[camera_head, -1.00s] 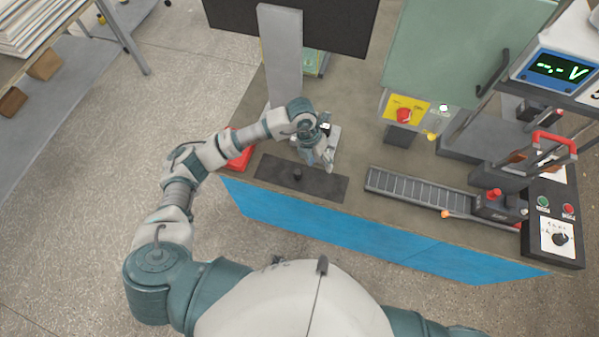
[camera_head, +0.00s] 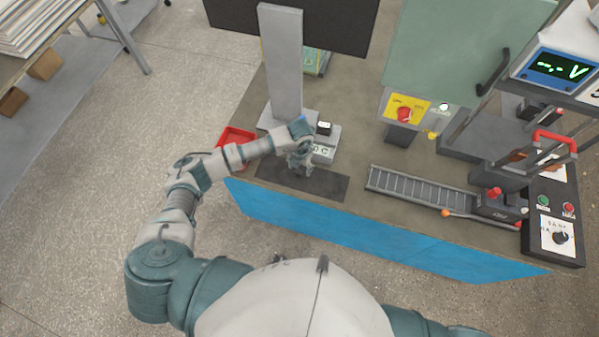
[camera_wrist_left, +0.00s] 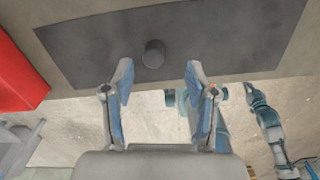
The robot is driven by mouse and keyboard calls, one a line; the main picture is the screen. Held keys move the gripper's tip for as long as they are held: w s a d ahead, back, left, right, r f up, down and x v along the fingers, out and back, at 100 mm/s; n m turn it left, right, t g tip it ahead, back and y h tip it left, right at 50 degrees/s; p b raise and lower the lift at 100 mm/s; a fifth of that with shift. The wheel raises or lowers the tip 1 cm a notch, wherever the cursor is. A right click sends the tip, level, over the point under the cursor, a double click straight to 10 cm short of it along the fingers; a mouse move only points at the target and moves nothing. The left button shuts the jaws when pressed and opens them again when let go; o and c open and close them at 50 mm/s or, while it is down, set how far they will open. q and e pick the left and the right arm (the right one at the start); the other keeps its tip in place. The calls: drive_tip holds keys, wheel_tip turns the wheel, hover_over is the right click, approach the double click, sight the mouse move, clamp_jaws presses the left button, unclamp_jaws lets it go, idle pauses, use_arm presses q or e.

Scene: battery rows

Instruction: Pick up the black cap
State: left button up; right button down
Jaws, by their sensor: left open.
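The black cap (camera_wrist_left: 154,54) is a small dark cylinder standing on a dark grey mat (camera_wrist_left: 85,50) in the left wrist view. My left gripper (camera_wrist_left: 158,75) is open and empty, and in that view the cap shows between and just beyond its fingertips, apart from both. In the head view, my left gripper (camera_head: 300,167) is over the mat (camera_head: 328,187) and hides the cap.
A red tray (camera_head: 236,137) lies left of the mat, and it also shows in the left wrist view (camera_wrist_left: 18,75). A grey device with a display (camera_head: 322,151) and a tall column (camera_head: 282,60) stands behind. A ribbed rack (camera_head: 420,190) is to the right.

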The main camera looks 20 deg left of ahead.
sight(298, 171)
use_arm(q)
drive_tip(key=f, duration=0.2)
drive_tip(key=a+f, duration=0.1)
drive_tip(key=f, duration=0.1)
drive_tip(key=shift+a+f, duration=0.1)
drive_tip(key=shift+f, duration=0.2)
drive_tip(key=shift+d, duration=0.2)
drive_tip(key=shift+c, duration=1)
drive_tip(key=shift+d+r, duration=0.1)
drive_tip(key=shift+d, duration=0.05)
drive_tip(key=c, duration=0.7)
drive_tip(key=shift+o, duration=0.2)
